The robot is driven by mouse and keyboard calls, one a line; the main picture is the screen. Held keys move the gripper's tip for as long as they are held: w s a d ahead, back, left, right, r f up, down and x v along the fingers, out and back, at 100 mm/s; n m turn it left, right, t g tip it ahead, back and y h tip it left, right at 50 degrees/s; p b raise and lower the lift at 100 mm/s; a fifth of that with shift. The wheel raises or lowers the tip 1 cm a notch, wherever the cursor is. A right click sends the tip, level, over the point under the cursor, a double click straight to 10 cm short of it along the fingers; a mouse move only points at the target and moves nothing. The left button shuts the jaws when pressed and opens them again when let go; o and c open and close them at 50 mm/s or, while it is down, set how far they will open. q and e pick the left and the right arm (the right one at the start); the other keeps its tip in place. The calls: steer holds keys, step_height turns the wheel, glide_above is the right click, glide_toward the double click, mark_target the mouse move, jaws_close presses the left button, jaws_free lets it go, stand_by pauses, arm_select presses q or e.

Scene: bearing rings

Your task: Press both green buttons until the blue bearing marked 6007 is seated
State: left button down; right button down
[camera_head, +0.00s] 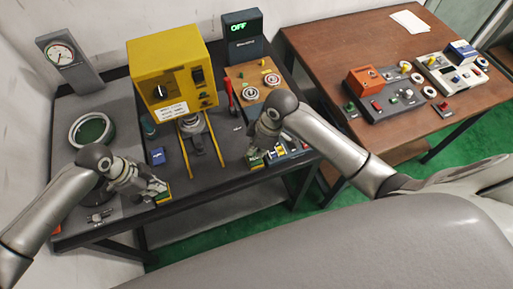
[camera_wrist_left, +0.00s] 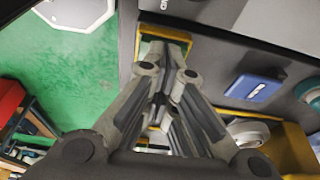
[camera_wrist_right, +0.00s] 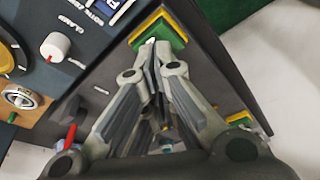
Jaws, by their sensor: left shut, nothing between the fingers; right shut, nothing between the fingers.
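My left gripper (camera_head: 159,186) is shut and empty over the front edge of the dark bench. A green button on a yellow base (camera_wrist_left: 165,36) lies right at its fingertips in the left wrist view; I cannot tell whether they touch. My right gripper (camera_head: 259,148) is shut and empty over the bench's right part. In the right wrist view its tips are at a green button on a yellow base (camera_wrist_right: 160,32); contact is unclear. A yellow press (camera_head: 168,65) stands at the back between them. I cannot make out a blue bearing marked 6007.
A small blue box (camera_head: 157,156) lies left of the press's yellow rails (camera_head: 215,145). A dark unit with a green OFF display (camera_head: 242,28) stands behind. A wooden board (camera_head: 250,84) holds rings. A brown table (camera_head: 330,45) with devices stands at right.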

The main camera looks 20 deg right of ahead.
steer(key=shift+f, duration=0.2)
steer(key=shift+d+x, duration=0.2)
steer(key=shift+x, duration=0.85)
steer(key=shift+s+f, duration=0.1)
steer(key=shift+s, duration=0.05)
steer(key=shift+r, duration=0.2)
arm_select(q)
steer(key=shift+f, duration=0.15)
arm_select(e)
steer(key=shift+f, duration=0.1)
